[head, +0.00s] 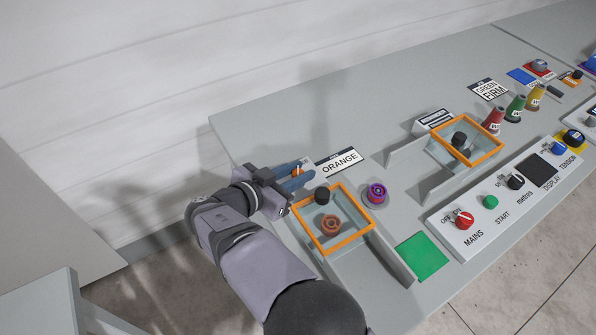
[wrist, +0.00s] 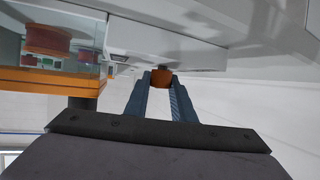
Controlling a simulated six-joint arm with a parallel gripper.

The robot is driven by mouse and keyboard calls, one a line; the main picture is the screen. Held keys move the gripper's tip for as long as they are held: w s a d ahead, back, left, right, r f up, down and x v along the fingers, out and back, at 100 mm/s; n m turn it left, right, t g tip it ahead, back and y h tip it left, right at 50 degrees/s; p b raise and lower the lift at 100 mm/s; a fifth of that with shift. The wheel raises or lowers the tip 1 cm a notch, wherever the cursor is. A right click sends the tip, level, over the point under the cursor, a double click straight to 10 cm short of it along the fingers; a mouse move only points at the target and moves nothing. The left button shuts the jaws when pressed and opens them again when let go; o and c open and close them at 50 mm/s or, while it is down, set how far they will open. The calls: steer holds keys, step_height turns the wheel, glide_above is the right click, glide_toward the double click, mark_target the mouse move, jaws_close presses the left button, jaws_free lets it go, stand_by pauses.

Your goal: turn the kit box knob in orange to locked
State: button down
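The kit box with the orange frame (head: 336,244) stands at the near end of the bench. It is see-through, with a copper-coloured spool (head: 331,225) inside and a black round part (head: 322,196) at its back edge. An orange knob (head: 297,171) with a white mark is just behind and left of the box. My gripper (head: 298,176) has its blue fingers on either side of this knob. In the wrist view the knob (wrist: 162,79) fills the gap between the fingertips, and the fingers look closed on it. The lock marking is not readable.
A card reading ORANGE (head: 339,162) lies just beyond the gripper. A purple spool (head: 376,193) stands right of the box, and a green pad (head: 422,257) lies near the front edge. A second orange-framed box (head: 482,157) and a control panel (head: 470,238) are farther right.

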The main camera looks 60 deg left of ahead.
steer(key=shift+f+n+y+b, duration=0.3)
steer(key=shift+y+b, duration=0.1)
steer(key=shift+b, duration=1.4)
steer(key=n+g+y+b, duration=0.1)
steer(key=n+y+b, duration=0.2)
steer(key=b, duration=0.7)
steer(key=shift+r+g, duration=0.1)
steer(key=shift+g, duration=0.3)
steer(key=shift+r+n+y+b, duration=0.15)
steer(key=shift+n+y+b, duration=0.2)
steer(key=shift+b, duration=0.75)
steer(key=shift+r+g, duration=0.15)
steer(key=shift+g, duration=0.15)
steer(key=c, duration=1.5)
jaws_free()
steer(key=shift+b+v, duration=0.5)
steer(key=shift+v, duration=3.2)
